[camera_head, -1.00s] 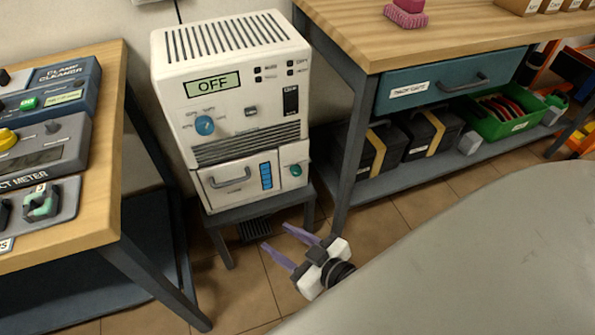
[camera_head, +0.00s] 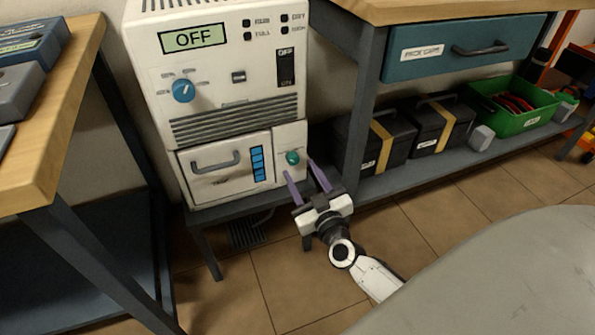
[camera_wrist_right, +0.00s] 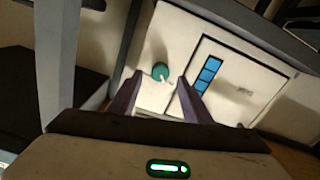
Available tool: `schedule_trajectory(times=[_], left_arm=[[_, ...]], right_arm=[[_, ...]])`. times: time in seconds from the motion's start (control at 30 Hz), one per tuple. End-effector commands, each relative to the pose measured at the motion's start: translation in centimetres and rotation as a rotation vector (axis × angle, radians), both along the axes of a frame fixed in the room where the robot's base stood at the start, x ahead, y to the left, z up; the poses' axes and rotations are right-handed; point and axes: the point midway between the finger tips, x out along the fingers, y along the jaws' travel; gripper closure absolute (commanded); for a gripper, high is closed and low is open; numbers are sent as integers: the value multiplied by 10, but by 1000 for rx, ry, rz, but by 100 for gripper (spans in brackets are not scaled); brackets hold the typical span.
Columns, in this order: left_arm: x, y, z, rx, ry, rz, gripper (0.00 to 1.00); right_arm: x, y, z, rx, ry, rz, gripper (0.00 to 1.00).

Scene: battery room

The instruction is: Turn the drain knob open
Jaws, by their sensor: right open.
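The drain knob (camera_head: 292,158) is a small round teal knob on the lower right of a white machine (camera_head: 190,125), beside the tank panel with a blue level strip (camera_head: 257,163). The machine's display reads OFF. My right gripper (camera_head: 306,174) is open, with two purple fingers pointing up at the machine's front. Its fingertips are just below and around the knob in the head view, apart from it as far as I can tell. In the right wrist view the knob (camera_wrist_right: 160,72) shows between and beyond the fingers (camera_wrist_right: 158,88), with a pale pointer on it. My left gripper is not in view.
The machine stands on a low dark stand (camera_head: 225,207). A wooden bench (camera_head: 60,120) is at the left. At the right, a bench with a teal drawer (camera_head: 450,48) has a shelf holding black cases (camera_head: 388,138) and a green bin (camera_head: 520,118). Its leg is close to my right gripper.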

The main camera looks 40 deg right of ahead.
Motion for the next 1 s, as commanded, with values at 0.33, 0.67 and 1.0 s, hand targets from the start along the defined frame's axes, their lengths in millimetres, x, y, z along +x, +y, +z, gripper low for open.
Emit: schedule_trajectory(times=[0.33,0.67,1.0], left_arm=[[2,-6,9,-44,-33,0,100],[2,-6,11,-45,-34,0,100],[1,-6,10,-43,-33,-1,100]], right_arm=[[31,-7,-1,1,1,2,55],[32,-7,0,1,1,2,70],[31,-7,0,9,-1,2,96]])
